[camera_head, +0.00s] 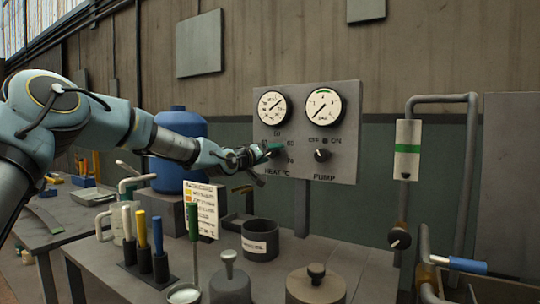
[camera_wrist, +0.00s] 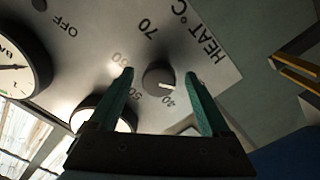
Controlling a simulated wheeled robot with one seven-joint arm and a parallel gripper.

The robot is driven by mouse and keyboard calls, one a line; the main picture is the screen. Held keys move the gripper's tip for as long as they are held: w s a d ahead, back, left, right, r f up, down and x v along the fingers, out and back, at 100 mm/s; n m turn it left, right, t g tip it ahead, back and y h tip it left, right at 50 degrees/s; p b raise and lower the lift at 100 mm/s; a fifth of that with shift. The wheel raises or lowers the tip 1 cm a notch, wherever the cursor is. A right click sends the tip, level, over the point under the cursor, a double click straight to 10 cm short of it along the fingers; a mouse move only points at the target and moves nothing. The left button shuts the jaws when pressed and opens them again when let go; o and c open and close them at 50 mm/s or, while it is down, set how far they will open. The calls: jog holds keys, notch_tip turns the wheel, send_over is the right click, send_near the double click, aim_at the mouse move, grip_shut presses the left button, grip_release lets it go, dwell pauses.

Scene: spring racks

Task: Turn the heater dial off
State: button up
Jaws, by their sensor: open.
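The heater dial (camera_wrist: 157,76) is a small dark round knob on the pale panel, with a white pointer mark toward the 40. Numbers 40 to 70 run around it and "HEAT °C" is printed beside it. My gripper (camera_wrist: 160,75) is open, its two green fingers on either side of the dial in the wrist view. I cannot tell whether either finger touches it. In the head view my gripper (camera_head: 268,151) is at the left of the control panel (camera_head: 345,173) and hides the dial.
The pump knob (camera_head: 321,155) sits to the right, with OFF and ON above it. Two gauges (camera_head: 272,107) (camera_head: 323,106) are above. Below stand a dark cup (camera_head: 260,247), a tool rack (camera_head: 146,276) and a grey weight (camera_head: 230,287). A blue tank (camera_head: 181,135) is behind my arm.

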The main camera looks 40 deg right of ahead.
jog(key=b+v, duration=0.2)
jog(key=v, duration=0.8)
jog(key=shift+a+b, duration=0.35)
jog(key=shift+s, duration=0.1)
